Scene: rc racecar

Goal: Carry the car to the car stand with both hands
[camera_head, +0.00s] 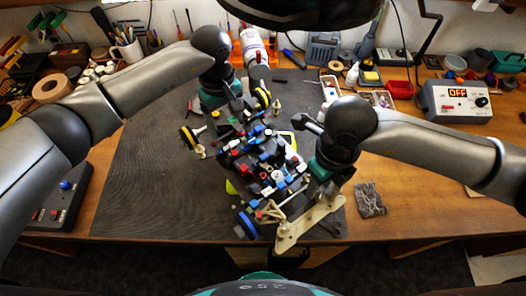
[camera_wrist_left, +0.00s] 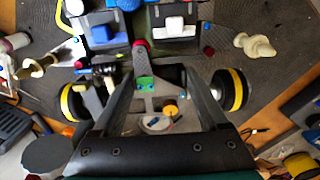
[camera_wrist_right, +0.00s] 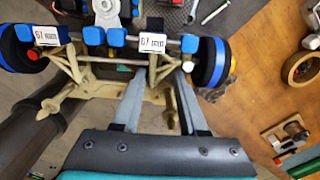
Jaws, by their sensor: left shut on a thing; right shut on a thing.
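The car (camera_head: 268,160) is in the middle of the head view, a dark chassis with blue, red and white parts. My left gripper (camera_head: 243,100) is shut on its far end, between the yellow-ringed wheels (camera_wrist_left: 232,90) in the left wrist view. My right gripper (camera_head: 298,192) is shut on its near end, by the blue-ringed wheels (camera_wrist_right: 212,62) and cream bumper (camera_head: 308,222). Yellow-green pieces (camera_head: 231,187) show beneath the car; I cannot tell whether they are the car stand, which is mostly hidden. Clearance under the car is unclear.
A dark mat (camera_head: 150,190) covers the middle of the wooden bench, clear on the left. A grey rag (camera_head: 370,200) lies to the right. A power supply (camera_head: 455,101), red bin (camera_head: 400,89) and tools line the back. A control box (camera_head: 62,195) stands at left.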

